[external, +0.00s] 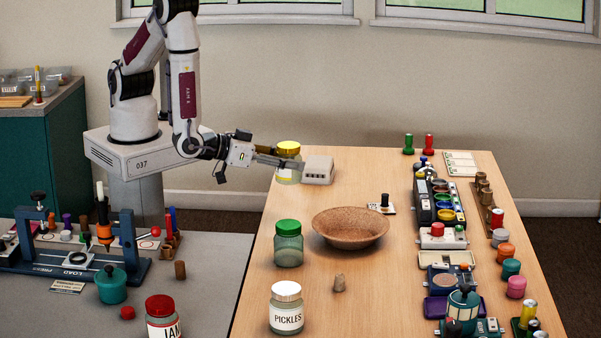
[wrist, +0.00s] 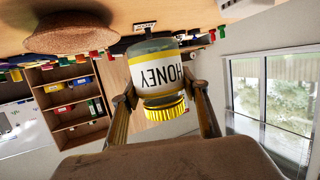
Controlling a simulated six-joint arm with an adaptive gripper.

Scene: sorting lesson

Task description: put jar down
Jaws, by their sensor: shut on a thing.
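The honey jar (external: 288,175) is a glass jar with a yellow lid, upright at the far left edge of the wooden table (external: 390,300). My gripper (external: 278,161) is shut on it from the left. In the wrist view, which is upside down, the fingers of my gripper (wrist: 166,92) grip both sides of the jar (wrist: 155,70), and its HONEY label and ribbed yellow lid show. I cannot tell whether the jar's base touches the table.
A beige box (external: 318,170) stands just right of the jar. A wide brown bowl (external: 350,228), a green-lidded jar (external: 289,245) and a pickles jar (external: 286,308) stand nearer. Blocks and devices line the table's right side.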

